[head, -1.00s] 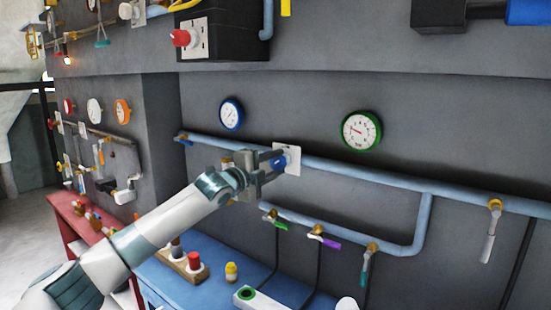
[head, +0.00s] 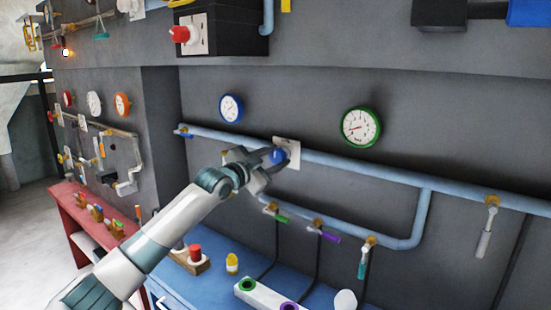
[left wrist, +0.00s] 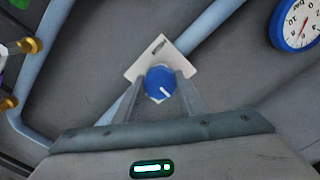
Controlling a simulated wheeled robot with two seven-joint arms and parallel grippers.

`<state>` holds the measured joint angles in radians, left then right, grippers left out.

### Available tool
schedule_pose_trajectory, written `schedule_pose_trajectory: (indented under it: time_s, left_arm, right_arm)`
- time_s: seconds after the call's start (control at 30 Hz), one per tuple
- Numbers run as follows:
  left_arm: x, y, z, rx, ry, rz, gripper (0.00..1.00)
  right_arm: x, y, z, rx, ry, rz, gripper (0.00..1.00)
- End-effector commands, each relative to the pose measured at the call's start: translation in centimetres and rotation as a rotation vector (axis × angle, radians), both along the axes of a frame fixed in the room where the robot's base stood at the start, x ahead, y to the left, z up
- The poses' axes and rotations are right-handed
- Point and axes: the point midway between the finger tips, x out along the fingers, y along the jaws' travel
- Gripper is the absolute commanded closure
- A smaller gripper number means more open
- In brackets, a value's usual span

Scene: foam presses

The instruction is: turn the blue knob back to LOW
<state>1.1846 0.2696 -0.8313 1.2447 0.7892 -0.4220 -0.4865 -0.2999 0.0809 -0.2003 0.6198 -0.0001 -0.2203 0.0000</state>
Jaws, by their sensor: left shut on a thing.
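The blue knob (head: 279,156) sits on a white plate (head: 293,150) on the wall pipe. My left gripper (head: 272,160) reaches it from the left with its fingers on either side of it. In the left wrist view the blue knob (left wrist: 159,83) lies between the two fingertips of my left gripper (left wrist: 160,90), shut on it. A white pointer mark on the knob points to the lower right there. The white plate (left wrist: 150,58) carries small dark lettering that I cannot read. My right gripper is not in view.
A blue-rimmed gauge (head: 231,108) and a green-rimmed gauge (head: 361,126) hang above the pipe (head: 350,166). Valves with green, purple and teal handles hang below. A red knob (head: 180,34) is higher up.

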Motion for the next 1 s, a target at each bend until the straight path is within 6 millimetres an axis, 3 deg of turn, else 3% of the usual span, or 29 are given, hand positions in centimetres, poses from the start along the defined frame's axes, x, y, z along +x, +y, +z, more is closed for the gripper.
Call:
schedule_pose_trajectory:
  time_s: [0.63, 0.67, 0.73, 1.0]
  left_arm:
    - [0.01, 0.00, -0.26, -0.061, 0.049, -0.001, 0.86]
    - [0.01, 0.00, -0.26, -0.060, 0.050, 0.000, 0.61]
    - [0.01, 0.00, -0.24, -0.060, 0.048, 0.000, 0.45]
    - [0.01, 0.01, -0.10, -0.060, 0.045, 0.000, 0.45]
  right_arm:
    - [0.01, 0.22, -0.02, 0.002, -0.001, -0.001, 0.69]
    - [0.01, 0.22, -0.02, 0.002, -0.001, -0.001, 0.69]
    - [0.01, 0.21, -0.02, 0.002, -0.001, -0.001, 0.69]
    - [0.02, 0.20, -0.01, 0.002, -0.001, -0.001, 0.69]
